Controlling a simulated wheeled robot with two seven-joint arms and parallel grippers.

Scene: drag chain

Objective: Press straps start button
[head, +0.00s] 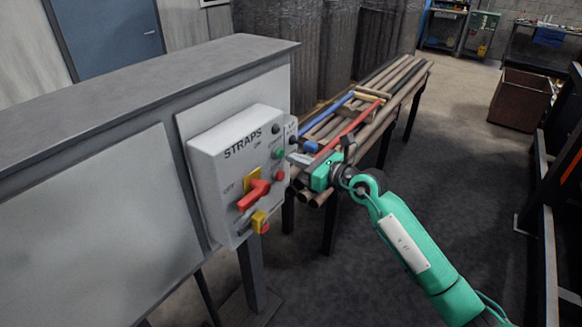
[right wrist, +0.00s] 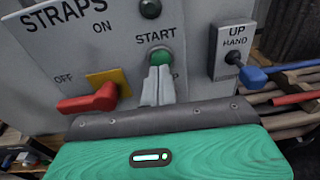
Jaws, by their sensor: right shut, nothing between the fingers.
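The grey STRAPS control box (head: 232,170) is mounted on the side of a long grey housing. Its green start button (head: 278,153) sits under the START label, and it also shows in the right wrist view (right wrist: 161,57). My right gripper (head: 293,158) is shut and empty, its fingers pointing at the box. In the right wrist view the fingertips (right wrist: 160,72) overlap the lower part of the green button; I cannot tell whether they touch it. A red rotary switch (head: 254,194) on a yellow plate is below and left of the button. My left gripper is not in view.
A small UP/HAND switch box (right wrist: 235,50) is right of the button. A rack of pipes (head: 395,85) with blue and red tools lies behind my right gripper. A rusty bin (head: 521,98) stands farther back. The dark floor (head: 450,130) between is clear.

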